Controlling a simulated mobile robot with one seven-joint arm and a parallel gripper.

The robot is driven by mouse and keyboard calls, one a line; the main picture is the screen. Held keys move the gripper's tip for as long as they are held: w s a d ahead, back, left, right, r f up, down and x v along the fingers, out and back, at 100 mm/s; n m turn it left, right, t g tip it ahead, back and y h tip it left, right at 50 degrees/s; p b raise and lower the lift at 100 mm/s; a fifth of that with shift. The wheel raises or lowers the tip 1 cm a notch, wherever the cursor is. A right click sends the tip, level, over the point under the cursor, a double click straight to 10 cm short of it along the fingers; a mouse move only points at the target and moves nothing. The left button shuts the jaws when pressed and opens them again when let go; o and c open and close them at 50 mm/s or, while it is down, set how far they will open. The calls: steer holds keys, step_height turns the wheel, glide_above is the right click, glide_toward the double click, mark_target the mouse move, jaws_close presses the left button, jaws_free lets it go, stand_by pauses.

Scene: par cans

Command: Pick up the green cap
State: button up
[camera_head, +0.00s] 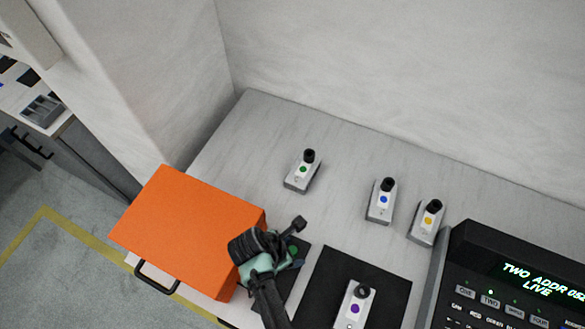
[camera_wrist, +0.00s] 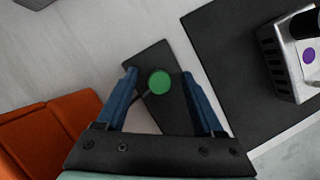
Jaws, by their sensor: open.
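The green cap (camera_wrist: 159,82) is a small round disc. It lies on a dark strip (camera_wrist: 150,55) on the table, with a thin dark line beside it. In the head view the green cap (camera_head: 293,250) shows just right of my gripper, partly crowded by it. My gripper (camera_wrist: 159,73) is open and empty, pointing down. In the wrist view its two blue fingers stand one on each side of the cap, with a gap to each. How far the fingertips are above the cap I cannot tell.
A large orange case (camera_head: 185,230) stands close left of my gripper. A black mat (camera_head: 335,275) with a purple-dotted can (camera_head: 354,305) lies right. Cans with green (camera_head: 302,172), blue (camera_head: 382,200) and yellow (camera_head: 428,222) dots stand behind. A black console (camera_head: 500,280) is at far right.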

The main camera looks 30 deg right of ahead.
mark_target(292, 251)
jaws_close()
stand_by(0.3)
step_height(292, 251, up, 10)
steer(key=shift+r+p, duration=0.1)
steer(key=shift+p, duration=0.35)
steer(key=shift+r+p, duration=1.5)
steer(key=shift+p, duration=0.65)
steer(key=shift+f, duration=0.1)
